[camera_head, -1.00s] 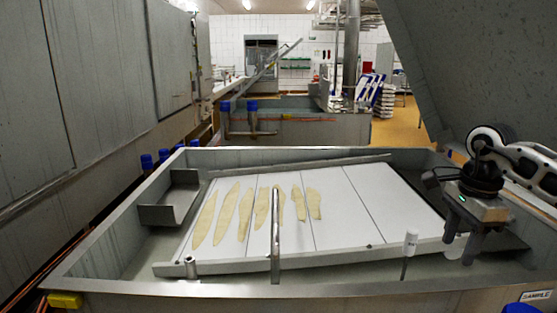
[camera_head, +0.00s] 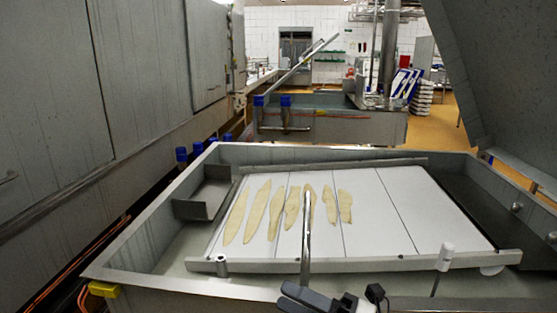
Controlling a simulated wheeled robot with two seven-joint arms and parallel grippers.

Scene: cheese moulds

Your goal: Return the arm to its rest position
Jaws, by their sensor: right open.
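My right gripper (camera_head: 335,300) shows at the bottom edge, just right of centre, as dark grey and black parts cut off by the frame. It is open, and I see nothing held in it. It is in front of the near rim of a large steel vat (camera_head: 130,242). The rest of the right arm is out of view. My left gripper is not in view.
A white panelled board (camera_head: 380,230) lies in the vat with several pale flat pieces (camera_head: 258,210) on it. An upright metal tube (camera_head: 306,240) and a white-topped probe (camera_head: 446,255) stand at its near side. A slanted steel panel (camera_head: 500,80) overhangs the right.

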